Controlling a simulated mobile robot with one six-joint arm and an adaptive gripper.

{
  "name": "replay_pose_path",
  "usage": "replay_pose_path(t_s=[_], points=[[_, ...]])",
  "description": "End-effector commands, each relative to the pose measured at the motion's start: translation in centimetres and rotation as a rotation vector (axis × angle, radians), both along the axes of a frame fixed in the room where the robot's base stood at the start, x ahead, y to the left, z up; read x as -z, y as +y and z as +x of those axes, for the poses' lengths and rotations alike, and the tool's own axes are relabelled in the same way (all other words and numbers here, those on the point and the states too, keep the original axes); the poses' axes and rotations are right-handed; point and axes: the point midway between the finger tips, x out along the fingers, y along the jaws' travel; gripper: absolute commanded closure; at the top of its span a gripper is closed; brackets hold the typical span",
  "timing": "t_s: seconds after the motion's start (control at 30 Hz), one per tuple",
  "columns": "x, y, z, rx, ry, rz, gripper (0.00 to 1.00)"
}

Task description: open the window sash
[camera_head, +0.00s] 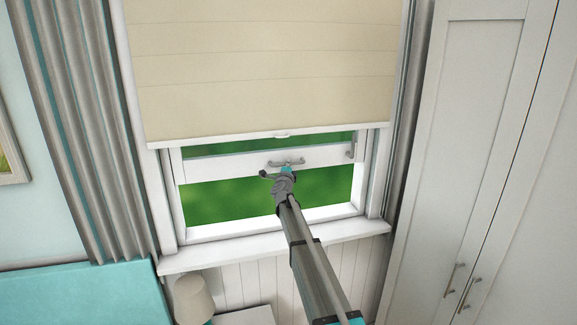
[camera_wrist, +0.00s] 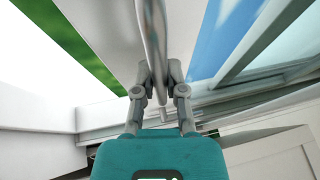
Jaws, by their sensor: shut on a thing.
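The white window sash (camera_head: 225,164) shows its rail well above the sill, with green outdoors visible above and below the rail. A grey metal handle (camera_head: 288,162) is mounted on the rail. My gripper (camera_head: 277,176) is at this handle, in front of the rail. In the wrist view, my gripper (camera_wrist: 157,80) is shut on the handle, whose round bar (camera_wrist: 151,35) runs between the two fingers. The arm hides a little of the opening below. Glass cannot be told from open air in the green area.
A beige blind (camera_head: 270,65) covers the upper window. The white sill (camera_head: 270,248) runs below. Grey curtains (camera_head: 85,130) hang at the left, and a tall white cabinet (camera_head: 470,150) stands close at the right. A lamp (camera_head: 193,298) and a turquoise surface (camera_head: 80,292) are at lower left.

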Motion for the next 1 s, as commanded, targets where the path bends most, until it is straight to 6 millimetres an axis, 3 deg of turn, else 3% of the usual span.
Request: replay_pose_path(t_s=[0.03, 0.2, 0.73, 0.77, 0.8, 0.93, 1.0], points=[[-1.0, 0.0, 0.1, 0.000, 0.000, -0.001, 1.00], [-1.9, 0.0, 0.1, 0.000, 0.000, -0.001, 1.00], [-2.2, 0.0, 0.1, 0.000, 0.000, -0.001, 1.00], [-2.2, 0.0, 0.1, 0.000, 0.000, -0.001, 0.79], [-2.2, 0.0, 0.1, 0.000, 0.000, 0.000, 0.72], [-2.2, 0.0, 0.0, 0.000, 0.000, 0.000, 0.49], [-2.2, 0.0, 0.0, 0.000, 0.000, 0.000, 0.49]])
